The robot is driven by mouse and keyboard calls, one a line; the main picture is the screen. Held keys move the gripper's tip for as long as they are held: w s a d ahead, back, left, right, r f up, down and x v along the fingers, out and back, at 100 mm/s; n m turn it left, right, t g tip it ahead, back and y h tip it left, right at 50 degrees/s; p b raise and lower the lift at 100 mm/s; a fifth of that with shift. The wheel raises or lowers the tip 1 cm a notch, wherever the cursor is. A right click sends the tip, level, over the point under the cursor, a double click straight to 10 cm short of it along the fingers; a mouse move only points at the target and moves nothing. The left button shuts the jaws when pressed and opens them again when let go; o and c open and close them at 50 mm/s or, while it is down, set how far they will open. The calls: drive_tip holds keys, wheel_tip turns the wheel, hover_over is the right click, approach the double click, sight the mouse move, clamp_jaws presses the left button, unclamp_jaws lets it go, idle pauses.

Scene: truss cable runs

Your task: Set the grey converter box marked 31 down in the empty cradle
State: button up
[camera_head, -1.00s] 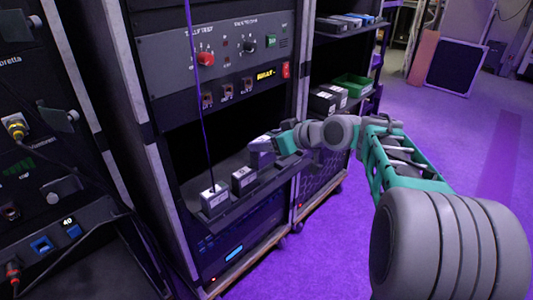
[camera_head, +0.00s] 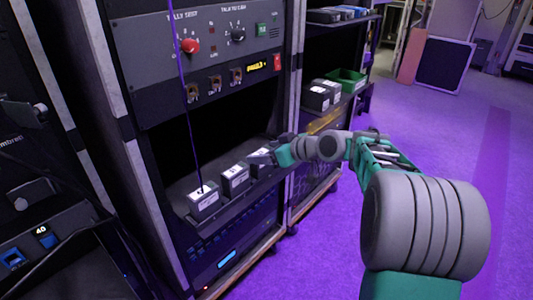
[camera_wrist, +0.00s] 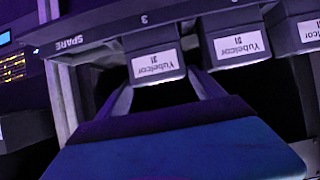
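The grey converter box marked 31 (camera_wrist: 156,66) shows upside down in the wrist view, its white label facing the camera. It is in line with the other boxes, behind the shelf lip marked 3. My gripper (camera_wrist: 160,80) has one finger on each side of it, and both tips appear to touch it. In the head view my gripper (camera_head: 275,156) is at the right end of the box row, partly covering this box (camera_head: 261,158). The cradle beneath the box is hidden, so I cannot tell whether it is fully seated.
Beside it stand a second labelled box (camera_head: 235,178) and a third (camera_head: 203,200), with a purple cable rising from the third. A SPARE label (camera_wrist: 68,43) marks the lip on the other side. A rack panel (camera_head: 220,45) overhangs the bay. Floor at right is clear.

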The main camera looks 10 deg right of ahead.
drive_tip(key=shift+o, duration=1.3)
drive_tip(key=shift+d, duration=0.15)
drive_tip(key=p+v, duration=0.3)
drive_tip(key=v, duration=0.9)
drive_tip(key=s+a+f+m+g+h, duration=0.3)
drive_tip(key=s+a+f+g+h, duration=0.1)
drive_tip(key=s+a+f, duration=0.45)
drive_tip(key=s+d+f+m+g+h, duration=0.1)
drive_tip(key=s+f+m, duration=0.1)
drive_tip(key=s, duration=0.4)
drive_tip(key=s+d+f+m+g+h, duration=0.1)
drive_tip(key=s+f+m+g+h, duration=0.1)
drive_tip(key=s+f, duration=0.3)
drive_tip(key=shift+s+g, duration=0.3)
drive_tip(key=shift+s, duration=0.85)
